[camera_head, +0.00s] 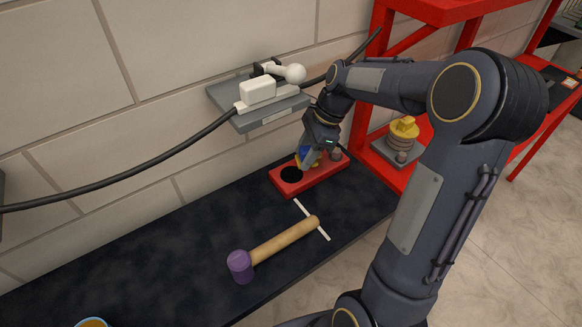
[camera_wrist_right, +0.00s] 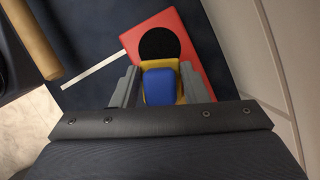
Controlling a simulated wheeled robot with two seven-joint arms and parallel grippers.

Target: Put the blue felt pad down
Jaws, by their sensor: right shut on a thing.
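The blue felt pad (camera_wrist_right: 160,87) shows as a blue rounded block with a yellow part (camera_wrist_right: 158,67) around its far end. It sits between the two grey fingers of my right gripper (camera_wrist_right: 159,84), which is shut on it. In the head view the right gripper (camera_head: 309,156) points down over a red block (camera_head: 318,175), and a little of the blue pad (camera_head: 304,151) shows. The red block (camera_wrist_right: 132,42) has a black round spot (camera_wrist_right: 158,44) on top, just beyond the pad in the wrist view. I cannot tell whether the pad touches the block. My left gripper is out of view.
A mallet with a purple head (camera_head: 240,265) and a thin white strip (camera_head: 312,220) lie on the dark bench (camera_head: 140,262). A grey wall shelf (camera_head: 271,118) with a white device and black cable is close above. A red rack (camera_head: 376,140) stands right.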

